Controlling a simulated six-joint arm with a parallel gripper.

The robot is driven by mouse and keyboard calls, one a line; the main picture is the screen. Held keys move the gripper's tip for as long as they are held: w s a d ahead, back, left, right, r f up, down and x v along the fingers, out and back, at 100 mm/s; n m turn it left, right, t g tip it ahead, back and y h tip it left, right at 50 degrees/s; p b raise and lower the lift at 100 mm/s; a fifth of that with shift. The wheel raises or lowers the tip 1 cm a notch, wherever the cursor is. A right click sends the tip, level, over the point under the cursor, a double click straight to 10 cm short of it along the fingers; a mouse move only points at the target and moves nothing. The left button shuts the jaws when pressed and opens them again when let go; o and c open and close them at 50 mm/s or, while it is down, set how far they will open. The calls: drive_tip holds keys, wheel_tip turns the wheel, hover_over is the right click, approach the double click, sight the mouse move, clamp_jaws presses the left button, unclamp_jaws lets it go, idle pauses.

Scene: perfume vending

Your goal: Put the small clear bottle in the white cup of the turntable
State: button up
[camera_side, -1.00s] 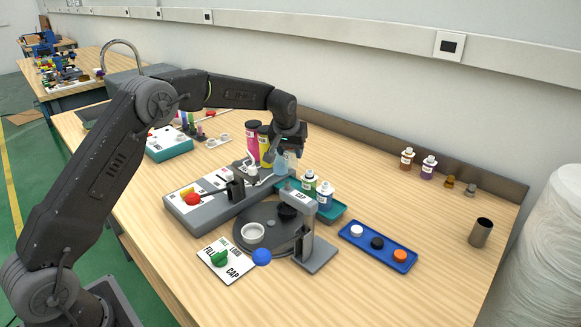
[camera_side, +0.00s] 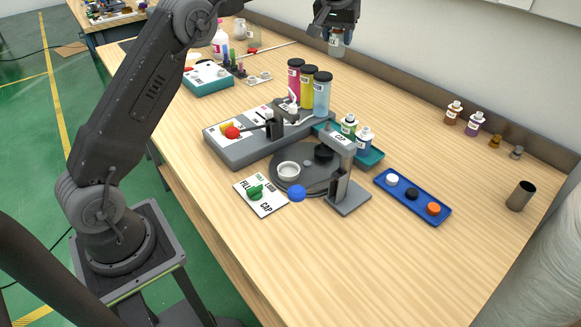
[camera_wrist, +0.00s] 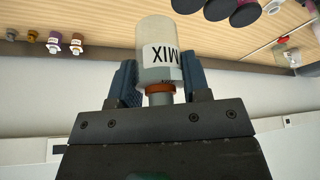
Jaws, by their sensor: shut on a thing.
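My gripper (camera_side: 337,27) is high up at the top of the side view, above the far side of the table. It is shut on a small clear bottle (camera_side: 336,44) and holds it in the air. In the wrist view the bottle (camera_wrist: 166,50) has a white MIX label and an orange ring at its neck, between the two fingers of my gripper (camera_wrist: 161,80). The white cup (camera_side: 288,171) sits on the dark turntable (camera_side: 284,187) and looks empty. The bottle is well apart from the cup, up and behind it.
Tall pink, yellow and blue cylinders (camera_side: 322,94) stand behind the grey station (camera_side: 222,150). A post with a CAP sign (camera_side: 343,165) rises beside the turntable. A teal tray (camera_side: 372,158) holds small bottles; a blue tray (camera_side: 411,211) holds caps.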

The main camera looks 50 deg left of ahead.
drive_tip(key=s+d+f+n+g+y, duration=0.1)
drive_tip(key=s+d+n, duration=0.15)
drive_tip(key=s, duration=0.85)
drive_tip(key=s+d+n, duration=0.2)
drive_tip(key=s+d, duration=0.2)
drive_tip(key=s, duration=0.6)
drive_tip(key=shift+y, duration=0.3)
drive_tip(key=f, duration=2.2)
drive_tip(key=shift+w+d+f, duration=0.2)
drive_tip(key=shift+f, duration=0.15)
drive_tip(key=shift+f, duration=0.15)
drive_tip(key=o, duration=0.9)
